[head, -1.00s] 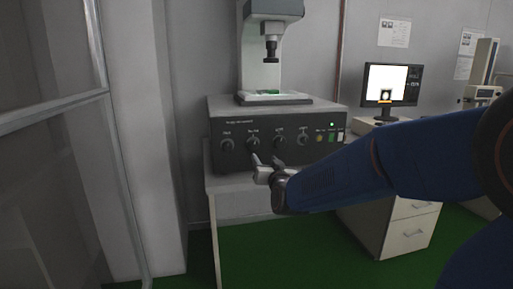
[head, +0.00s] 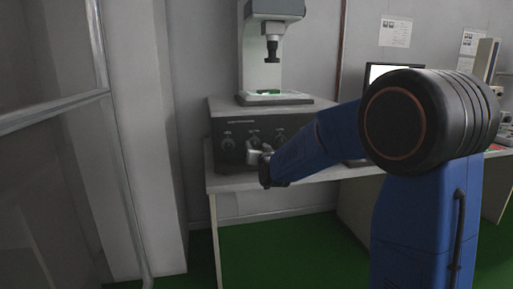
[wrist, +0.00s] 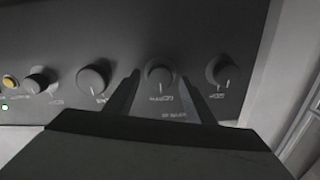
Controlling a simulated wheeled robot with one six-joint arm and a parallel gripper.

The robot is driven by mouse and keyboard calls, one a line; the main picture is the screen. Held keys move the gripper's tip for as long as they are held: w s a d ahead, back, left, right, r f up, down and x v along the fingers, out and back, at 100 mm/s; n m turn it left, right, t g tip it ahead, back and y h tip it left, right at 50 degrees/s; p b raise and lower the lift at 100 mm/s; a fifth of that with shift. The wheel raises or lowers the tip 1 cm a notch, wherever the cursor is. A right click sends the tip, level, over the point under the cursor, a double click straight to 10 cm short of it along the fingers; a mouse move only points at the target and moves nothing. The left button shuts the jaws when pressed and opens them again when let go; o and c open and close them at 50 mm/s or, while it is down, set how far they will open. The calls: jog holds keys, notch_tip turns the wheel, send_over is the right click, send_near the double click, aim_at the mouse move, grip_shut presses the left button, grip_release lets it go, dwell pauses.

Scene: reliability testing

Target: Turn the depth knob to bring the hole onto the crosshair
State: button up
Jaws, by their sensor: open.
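The dark control box (head: 225,158) carries a row of round black knobs; their labels are too small to read surely, so I cannot tell which is the depth knob. My gripper (head: 258,147) is at the box's front, at the second knob from the left. In the wrist view my open gripper (wrist: 160,79) has one finger on each side of a knob (wrist: 160,74) with a pale pointer line. I cannot tell whether the fingers touch it. The monitor (head: 385,72) is mostly hidden behind my arm, so the hole and crosshair do not show.
Other knobs stand close by on both sides (wrist: 95,77) (wrist: 222,72). A yellow button (wrist: 10,82) is at the far left of the wrist view. The microscope head (head: 272,30) overhangs a lit green stage (head: 268,92). A glass panel frame (head: 50,115) stands at left.

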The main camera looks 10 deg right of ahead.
jog(key=shift+w, duration=0.35)
jog(key=shift+c, duration=0.3)
jog(key=c, duration=1)
